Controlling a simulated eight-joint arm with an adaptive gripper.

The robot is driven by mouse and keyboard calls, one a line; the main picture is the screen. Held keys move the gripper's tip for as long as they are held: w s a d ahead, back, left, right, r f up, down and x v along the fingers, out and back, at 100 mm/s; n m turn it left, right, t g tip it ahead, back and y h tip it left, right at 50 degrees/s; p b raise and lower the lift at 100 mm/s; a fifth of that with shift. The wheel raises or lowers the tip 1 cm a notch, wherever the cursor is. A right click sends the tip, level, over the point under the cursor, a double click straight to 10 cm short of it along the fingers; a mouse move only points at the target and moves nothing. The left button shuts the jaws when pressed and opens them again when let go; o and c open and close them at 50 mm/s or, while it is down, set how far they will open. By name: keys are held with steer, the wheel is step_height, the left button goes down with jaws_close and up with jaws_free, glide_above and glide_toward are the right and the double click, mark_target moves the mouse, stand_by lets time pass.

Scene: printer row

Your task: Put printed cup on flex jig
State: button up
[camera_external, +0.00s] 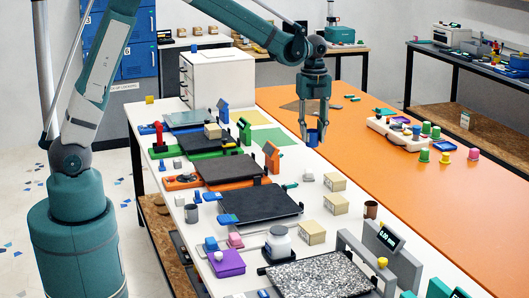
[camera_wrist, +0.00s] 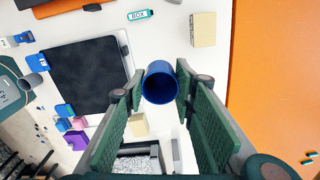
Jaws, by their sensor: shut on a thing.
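The printed cup, a blue open-topped cylinder, is held between the fingers of my gripper (camera_external: 316,127) above the white table; the cup (camera_external: 313,139) hangs upright at the fingertips. In the wrist view the cup (camera_wrist: 160,84) sits between the two green finger pads, and I look into its open mouth. My gripper is shut on it. No label marks a flex jig, so I cannot tell which thing it is. Candidates are the flat beds, such as the black plate (camera_external: 258,203) below left of the cup, also in the wrist view (camera_wrist: 88,75), and the speckled plate (camera_external: 318,276).
Tan blocks (camera_external: 335,181) stand on the white table near the black plate. The orange surface (camera_external: 400,190) at right is mostly clear, with a tray (camera_external: 396,130) of coloured pieces farther back.

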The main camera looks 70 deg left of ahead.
steer(key=s+a+n+p, duration=0.1)
steer(key=s+a+n, duration=0.25)
steer(key=a, duration=1.45)
steer(key=s+a+n+p, duration=0.15)
steer(key=s+a, duration=0.25)
steer(key=a, duration=1.4)
steer(key=s+a+n+p, duration=0.1)
steer(key=s+a+n, duration=0.2)
steer(key=s+a, duration=0.95)
steer(key=s+a+n+p, duration=0.1)
steer(key=s+a+n, duration=0.2)
steer(key=s+a, duration=1)
steer(key=w+a+f, duration=0.3)
steer(key=f, duration=0.2)
steer(key=shift+a, duration=0.2)
steer(key=shift+f, duration=3.1)
